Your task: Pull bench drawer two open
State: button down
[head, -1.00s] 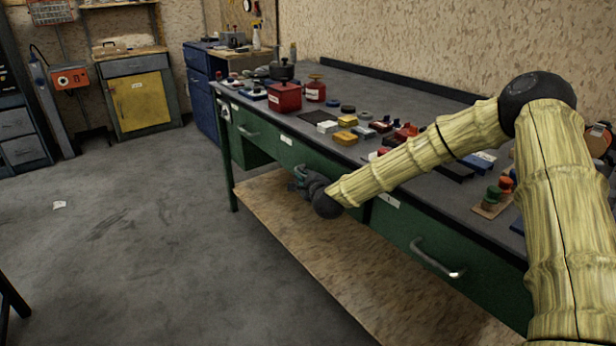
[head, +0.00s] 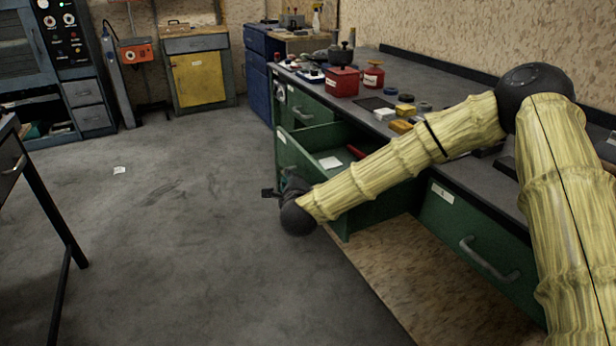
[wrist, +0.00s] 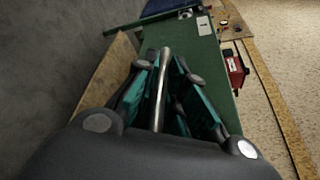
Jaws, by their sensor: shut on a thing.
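The green bench drawer (head: 289,152) stands pulled well out from the workbench in the head view. A white paper or card and a red item lie inside it. My gripper (head: 280,192) is at the drawer's front, partly hidden behind my own wrist. In the wrist view, my gripper (wrist: 166,68) has its teal-lined fingers either side of the metal bar handle (wrist: 161,92) and is shut on it. The drawer's green front (wrist: 212,75) also shows there.
A closed green drawer (head: 480,245) with a bar handle is to the right. The benchtop (head: 375,75) holds red canisters and several small items. A dark table (head: 12,150) stands at the left. Open grey floor (head: 190,240) lies between.

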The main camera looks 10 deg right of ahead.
jog(key=shift+s+a, duration=0.3)
jog(key=shift+a, duration=0.5)
jog(key=c, duration=1.8)
grip_release()
jog(key=shift+o, duration=0.2)
jog(key=v, duration=1.2)
jog(key=shift+f, duration=0.1)
